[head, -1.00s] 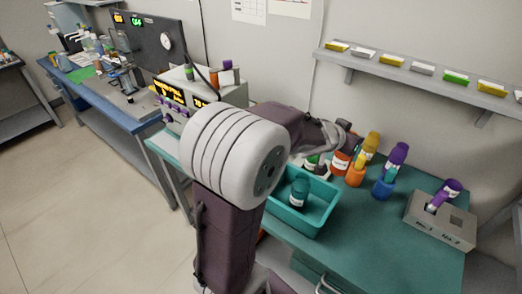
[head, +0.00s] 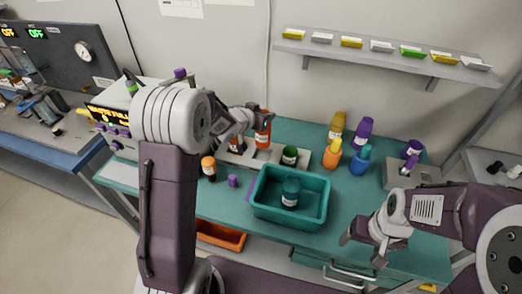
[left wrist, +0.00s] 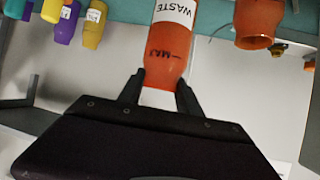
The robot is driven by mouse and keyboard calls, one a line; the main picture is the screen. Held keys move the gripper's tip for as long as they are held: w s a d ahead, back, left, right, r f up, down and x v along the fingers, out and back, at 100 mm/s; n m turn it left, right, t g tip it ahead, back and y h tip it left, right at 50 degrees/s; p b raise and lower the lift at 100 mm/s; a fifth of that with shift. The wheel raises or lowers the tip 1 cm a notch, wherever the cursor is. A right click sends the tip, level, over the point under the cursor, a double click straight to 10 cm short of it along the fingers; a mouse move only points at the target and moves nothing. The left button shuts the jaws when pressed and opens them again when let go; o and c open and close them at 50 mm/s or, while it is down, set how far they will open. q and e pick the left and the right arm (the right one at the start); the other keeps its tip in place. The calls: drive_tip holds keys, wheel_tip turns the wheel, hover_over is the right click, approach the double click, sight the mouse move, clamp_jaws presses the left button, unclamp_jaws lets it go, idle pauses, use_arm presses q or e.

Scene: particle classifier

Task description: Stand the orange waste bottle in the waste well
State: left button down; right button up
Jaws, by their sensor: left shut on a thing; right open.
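The orange waste bottle (head: 263,134), with a white WASTE label in the left wrist view (left wrist: 168,50), is between the fingers of my left gripper (head: 254,118). The left gripper is shut on it, and both fingertips show in the left wrist view (left wrist: 160,90). In the head view the bottle looks upright at the grey well block (head: 302,160). I cannot tell whether its base is in a well or just above the block. My arm hides part of the block. My right gripper (head: 364,239) is open and empty at the front right of the bench.
A teal bin (head: 262,212) holding a dark teal bottle (head: 291,190) stands in front of the block. A dark green vessel (head: 289,155) is at the block's right. A brown bottle with an orange cap (head: 209,168) stands left of the bin. Several coloured bottles stand at the right.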

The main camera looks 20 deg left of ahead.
use_arm(q)
wheel_tip(320, 180, down, 5)
drive_tip(key=shift+w+a+r+b, duration=0.1)
drive_tip(key=shift+b, duration=0.25)
drive_tip(key=shift+f, duration=0.3)
wheel_tip(320, 180, down, 3)
drive_tip(key=shift+r+b, duration=0.1)
drive_tip(key=shift+b, duration=0.3)
drive_tip(key=shift+f, duration=0.25)
drive_tip(key=c, duration=1.1)
unclamp_jaws()
drive_tip(key=shift+o, duration=1.4)
use_arm(e)
wheel_tip(320, 180, down, 2)
drive_tip(key=shift+w+f, duration=0.1)
drive_tip(key=shift+f, duration=0.15)
